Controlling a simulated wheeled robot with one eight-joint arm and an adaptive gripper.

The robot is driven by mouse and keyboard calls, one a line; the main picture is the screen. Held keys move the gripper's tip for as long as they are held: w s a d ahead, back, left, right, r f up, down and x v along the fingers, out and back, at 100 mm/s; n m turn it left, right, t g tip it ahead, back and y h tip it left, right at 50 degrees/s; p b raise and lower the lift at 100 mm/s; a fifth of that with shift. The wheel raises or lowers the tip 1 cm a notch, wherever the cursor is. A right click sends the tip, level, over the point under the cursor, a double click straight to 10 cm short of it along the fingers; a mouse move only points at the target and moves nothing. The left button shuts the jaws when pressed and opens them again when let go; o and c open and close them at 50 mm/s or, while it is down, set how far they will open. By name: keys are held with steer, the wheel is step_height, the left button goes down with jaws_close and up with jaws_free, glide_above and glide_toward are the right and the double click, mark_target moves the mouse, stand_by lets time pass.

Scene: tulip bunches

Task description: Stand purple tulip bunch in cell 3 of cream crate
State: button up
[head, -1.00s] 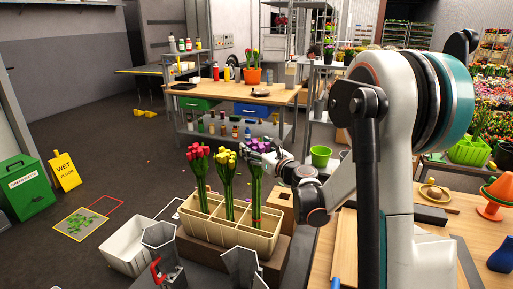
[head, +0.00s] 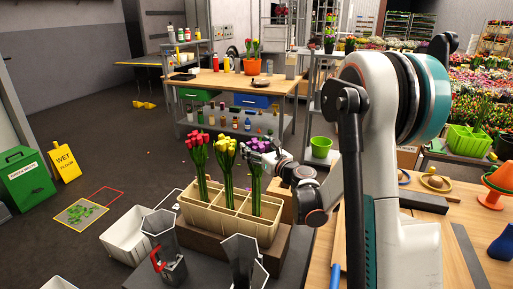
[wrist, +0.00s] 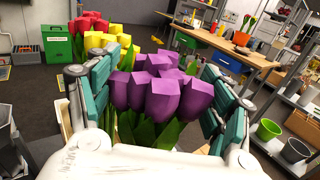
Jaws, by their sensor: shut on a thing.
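The purple tulip bunch (head: 256,186) is upright at the right end of the cream crate (head: 228,229). Its stems run down into the rear right cell; their lower ends are hidden by the crate walls. My gripper (head: 262,150) is shut around the bunch high up, just below the blooms. In the wrist view the purple blooms (wrist: 160,92) sit between the teal finger pads. A yellow bunch (head: 226,150) stands in the middle rear cell and a red bunch (head: 197,144) in the left one. The front cells look empty.
The crate rests on a brown block (head: 205,240). Grey metal vases (head: 163,240) stand in front of it, and a white bin (head: 122,246) is at its left. A workbench (head: 235,83) stands behind. A wooden table (head: 310,270) is at the right.

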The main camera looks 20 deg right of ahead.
steer(key=shift+f, duration=0.55)
steer(key=o, duration=1.4)
steer(key=shift+c, duration=0.2)
steer(key=shift+o, duration=0.4)
steer(key=s+d, duration=0.1)
steer(key=s, duration=1.1)
steer(key=shift+d, duration=0.4)
steer(key=shift+a, duration=0.1)
